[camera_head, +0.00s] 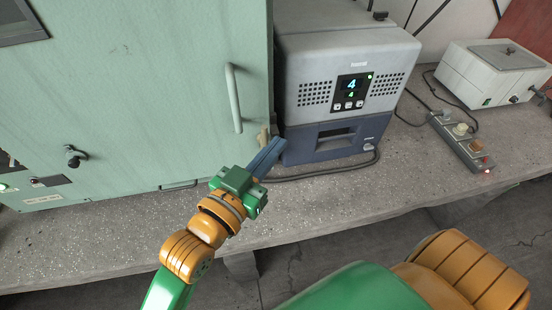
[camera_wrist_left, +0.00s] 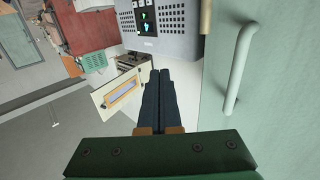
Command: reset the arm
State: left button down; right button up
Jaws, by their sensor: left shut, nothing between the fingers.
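My left arm comes in from the bottom, its orange wrist and green gripper body over the front of the bench. My left gripper (camera_head: 274,146) has its dark blue fingers together with nothing between them. It points at the gap between the green cabinet and the grey device, near the lower end of the cabinet handle. In the left wrist view the closed fingers (camera_wrist_left: 159,76) run up the middle, with the cabinet door on the right. I cannot tell whether the fingertips touch anything. My right gripper is out of view.
The pale green cabinet (camera_head: 130,100) with a vertical handle (camera_head: 233,98) stands at left. The grey device (camera_head: 318,66) with a lit display stands beside it. A white box (camera_head: 468,84) and a power strip (camera_head: 460,142) are at right. The bench (camera_head: 330,195) front is mostly bare.

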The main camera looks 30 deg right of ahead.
pick_arm(q)
jog(key=a+f+n+y, duration=0.6)
jog(key=a+f+y, duration=0.2)
jog(key=a+f, duration=0.6)
jog(key=s+a+f+n+g+y, duration=0.2)
jog(key=s+a+f+g+y, duration=0.25)
jog(key=a, duration=0.45)
jog(key=s+a+f+n+g+y, duration=0.1)
jog(key=s+a+f+n+y, duration=0.15)
jog(key=s+a+f, duration=0.55)
notch_tip(320, 180, down, 14)
jog(key=s+a+g, duration=0.1)
jog(key=a, duration=0.1)
jog(key=s+a+f+g, duration=0.1)
jog(key=s+a+f, duration=0.1)
jog(key=s+f, duration=0.9)
jog(key=shift+s+f+m, duration=0.2)
jog(key=shift+s+m, duration=0.25)
jog(key=shift+s, duration=0.7)
